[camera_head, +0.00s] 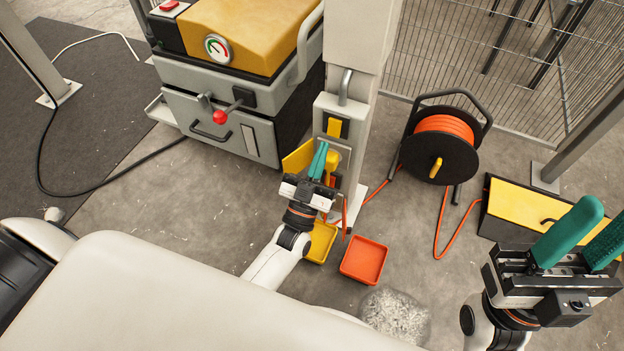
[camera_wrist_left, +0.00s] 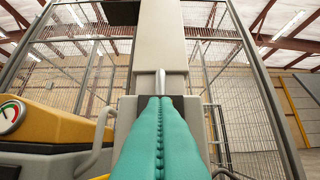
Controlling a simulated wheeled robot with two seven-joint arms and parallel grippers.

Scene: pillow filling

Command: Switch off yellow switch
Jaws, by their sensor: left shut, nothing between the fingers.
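The yellow switch (camera_head: 334,127) sits in a dark plate on the upper front of a grey box (camera_head: 327,103) fixed to the pale column. My left gripper (camera_head: 320,148) is just below the switch, in front of the box, with its teal fingers pressed together and empty. I cannot tell whether it touches the box. In the left wrist view the shut fingers (camera_wrist_left: 161,100) point up toward the column and hide the switch. My right gripper (camera_head: 596,222) is at the lower right, its teal fingers apart and empty, away from the box.
A yellow panel (camera_head: 297,158) stands beside the left gripper. A grey and yellow machine (camera_head: 222,122) is on the left, a cable reel (camera_head: 440,143) on the right. A yellow tray (camera_head: 321,242) and an orange tray (camera_head: 364,260) lie on the floor below.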

